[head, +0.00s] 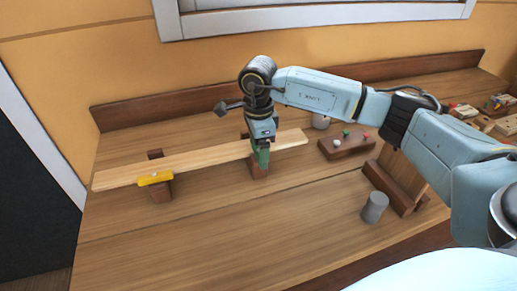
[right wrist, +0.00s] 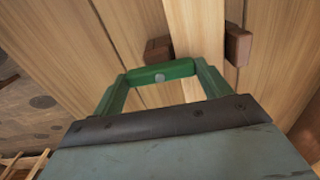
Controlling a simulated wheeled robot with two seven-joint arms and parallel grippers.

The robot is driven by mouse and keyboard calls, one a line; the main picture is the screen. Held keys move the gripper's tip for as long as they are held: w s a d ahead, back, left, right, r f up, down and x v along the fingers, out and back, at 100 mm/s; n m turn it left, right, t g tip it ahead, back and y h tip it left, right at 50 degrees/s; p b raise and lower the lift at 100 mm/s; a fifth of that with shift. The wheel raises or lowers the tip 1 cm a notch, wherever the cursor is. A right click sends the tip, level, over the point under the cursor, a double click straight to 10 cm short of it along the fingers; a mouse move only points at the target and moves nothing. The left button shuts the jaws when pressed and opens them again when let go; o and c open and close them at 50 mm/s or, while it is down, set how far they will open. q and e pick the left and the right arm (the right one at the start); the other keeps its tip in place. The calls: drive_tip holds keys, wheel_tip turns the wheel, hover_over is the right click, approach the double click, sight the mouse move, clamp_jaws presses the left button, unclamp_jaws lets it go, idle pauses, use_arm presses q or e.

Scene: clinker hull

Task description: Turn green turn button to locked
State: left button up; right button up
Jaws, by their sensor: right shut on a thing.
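The green turn button (right wrist: 160,73) is a short green bar with a grey pivot screw, in the right wrist view. It lies crosswise to the plank (right wrist: 196,30), and its right end appears to overlap the plank. My right gripper (head: 262,160) is shut on the button, one green finger at each end of the bar. In the head view, the gripper mostly hides the button above the right brown support block (head: 259,173). The pale plank lies along the bench over two blocks (head: 155,155). My left gripper is not in view.
A yellow turn button (head: 155,178) sits on the left block beside the plank. A brown block with coloured pegs (head: 347,146), a grey cylinder (head: 374,207) and a wooden stand (head: 390,190) are to the right. The front left bench is clear.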

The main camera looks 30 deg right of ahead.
sight(258, 150)
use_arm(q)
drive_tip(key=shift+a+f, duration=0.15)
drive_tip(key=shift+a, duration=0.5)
use_arm(e)
drive_tip(key=shift+r+n, duration=0.1)
drive_tip(key=shift+n, duration=0.3)
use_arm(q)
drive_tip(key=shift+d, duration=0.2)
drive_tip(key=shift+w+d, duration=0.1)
use_arm(e)
drive_tip(key=o, duration=1)
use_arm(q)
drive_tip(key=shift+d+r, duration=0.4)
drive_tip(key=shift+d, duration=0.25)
use_arm(e)
wheel_tip(258, 150, up, 13)
drive_tip(key=shift+r, duration=0.2)
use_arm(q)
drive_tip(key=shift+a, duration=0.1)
